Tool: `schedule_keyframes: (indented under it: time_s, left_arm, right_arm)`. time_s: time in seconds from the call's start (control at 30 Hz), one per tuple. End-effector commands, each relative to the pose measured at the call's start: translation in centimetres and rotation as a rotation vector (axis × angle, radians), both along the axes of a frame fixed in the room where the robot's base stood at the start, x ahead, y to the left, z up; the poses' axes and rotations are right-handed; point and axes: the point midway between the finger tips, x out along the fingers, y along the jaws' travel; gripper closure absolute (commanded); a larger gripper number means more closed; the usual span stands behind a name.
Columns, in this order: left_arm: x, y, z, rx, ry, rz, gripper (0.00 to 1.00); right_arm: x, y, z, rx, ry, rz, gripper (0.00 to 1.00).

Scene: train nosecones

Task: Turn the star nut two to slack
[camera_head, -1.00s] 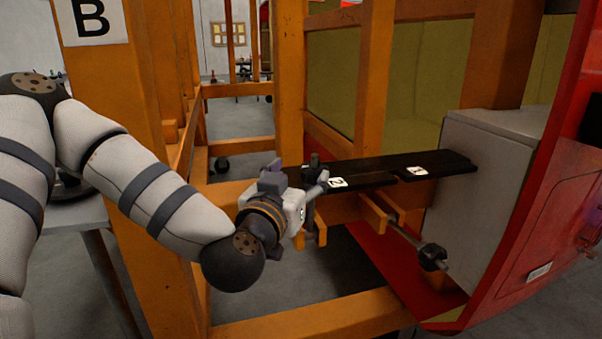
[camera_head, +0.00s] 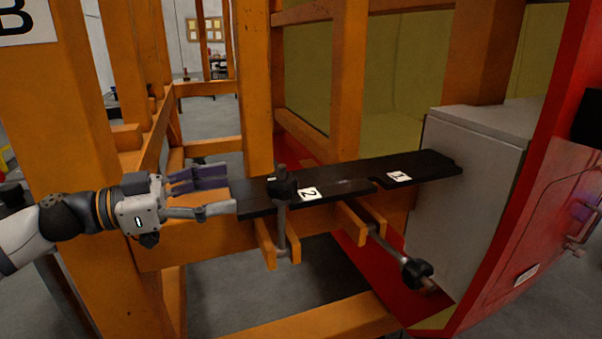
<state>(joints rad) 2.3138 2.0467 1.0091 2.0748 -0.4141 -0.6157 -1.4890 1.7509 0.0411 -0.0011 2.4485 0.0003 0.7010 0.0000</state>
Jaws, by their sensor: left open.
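Star nut two (camera_head: 282,188) is a black knob on an upright metal rod, seated on the black slotted plank (camera_head: 345,186) beside the white label "2" (camera_head: 308,194). The rod passes down between two orange lugs (camera_head: 266,243). My left gripper (camera_head: 231,190) is at the left end of the plank, its fingers pointing right toward the star nut. It is open and empty, with a gap between its fingertips and the nut. My right gripper is not in view.
A second black star nut (camera_head: 417,272) sits on a rod slanting down below label "1" (camera_head: 399,177). Orange frame posts (camera_head: 261,90) rise behind the plank. A grey box (camera_head: 462,190) and a red shell (camera_head: 560,190) bound the right side.

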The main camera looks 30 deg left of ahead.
Motion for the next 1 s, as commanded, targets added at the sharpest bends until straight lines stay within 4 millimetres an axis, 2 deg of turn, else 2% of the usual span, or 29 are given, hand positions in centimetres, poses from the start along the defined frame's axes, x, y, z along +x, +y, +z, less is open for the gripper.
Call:
schedule_keyframes:
  time_s: [0.13,0.3,0.5,0.7,0.97,1.0]
  left_arm:
    - [1.8,-1.8,-0.1,0.004,0.001,-0.01,0.38]
    - [5.6,-5.0,-0.2,0.005,0.004,-0.011,0.38]
    - [8.1,-7.1,-0.3,-0.002,0.004,-0.01,0.38]
    - [9.0,-7.7,-0.3,-0.001,0.005,-0.006,0.38]
    - [9.0,-7.8,-0.1,-0.001,0.003,-0.004,0.38]
    - [9.0,-7.8,-0.1,-0.002,0.002,-0.004,0.44]
  right_arm:
    - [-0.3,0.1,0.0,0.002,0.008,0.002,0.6]
    - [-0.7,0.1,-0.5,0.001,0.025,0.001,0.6]
    - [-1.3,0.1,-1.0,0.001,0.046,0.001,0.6]
    - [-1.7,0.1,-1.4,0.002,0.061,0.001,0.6]
    - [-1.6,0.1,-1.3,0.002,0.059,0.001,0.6]
    - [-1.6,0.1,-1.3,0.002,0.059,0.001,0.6]
